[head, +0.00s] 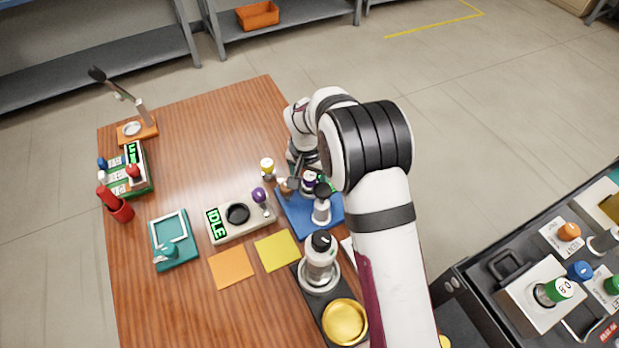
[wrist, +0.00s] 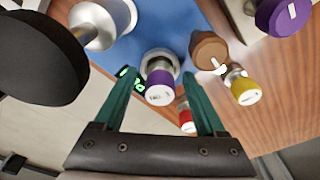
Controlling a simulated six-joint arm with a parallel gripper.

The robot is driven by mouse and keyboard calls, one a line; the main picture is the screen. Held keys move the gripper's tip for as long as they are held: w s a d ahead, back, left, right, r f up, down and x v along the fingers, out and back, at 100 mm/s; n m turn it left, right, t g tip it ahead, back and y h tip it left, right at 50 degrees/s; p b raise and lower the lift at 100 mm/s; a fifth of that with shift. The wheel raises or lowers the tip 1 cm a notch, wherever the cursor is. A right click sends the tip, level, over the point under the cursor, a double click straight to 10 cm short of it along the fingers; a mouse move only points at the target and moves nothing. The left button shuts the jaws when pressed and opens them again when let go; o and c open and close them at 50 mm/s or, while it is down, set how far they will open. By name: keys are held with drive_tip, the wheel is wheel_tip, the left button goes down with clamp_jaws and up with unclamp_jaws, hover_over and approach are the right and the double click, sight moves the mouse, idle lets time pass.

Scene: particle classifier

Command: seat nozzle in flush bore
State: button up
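My gripper (wrist: 163,70) points down over the blue base (head: 320,225), its green fingers apart. A purple-capped piece with a pale collar (wrist: 160,84) shows between the fingers in the wrist view; I cannot tell whether they touch it. A brown tapered piece (wrist: 208,48) stands just right of the fingers. Which piece is the nozzle is unclear. The device reading IDLE (head: 216,224) has a round dark opening (head: 238,214), possibly the flush bore.
A yellow-capped vial (wrist: 245,90) and a red-capped piece (wrist: 187,117) are close to the right finger. A black-topped piece (head: 321,207) stands on the blue base. The table's back middle is clear.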

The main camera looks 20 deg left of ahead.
sight(307, 181)
wheel_tip(307, 181, up, 12)
drive_tip(key=s, duration=0.1)
drive_tip(key=s+d+r+m, duration=0.1)
drive_tip(key=s+d+r, duration=0.45)
drive_tip(key=d, duration=0.45)
drive_tip(key=s+d+m, duration=0.1)
drive_tip(key=s+d, duration=0.3)
drive_tip(key=s, duration=0.3)
drive_tip(key=s+d+m+g+y, duration=0.1)
drive_tip(key=s+d, duration=0.3)
drive_tip(key=s, duration=0.4)
drive_tip(key=s+d+m, duration=0.2)
drive_tip(key=s+d, duration=0.2)
drive_tip(key=s, duration=0.3)
drive_tip(key=shift+s+r+g+y, duration=0.25)
drive_tip(key=shift+g+y, duration=0.05)
drive_tip(key=shift+y, duration=0.1)
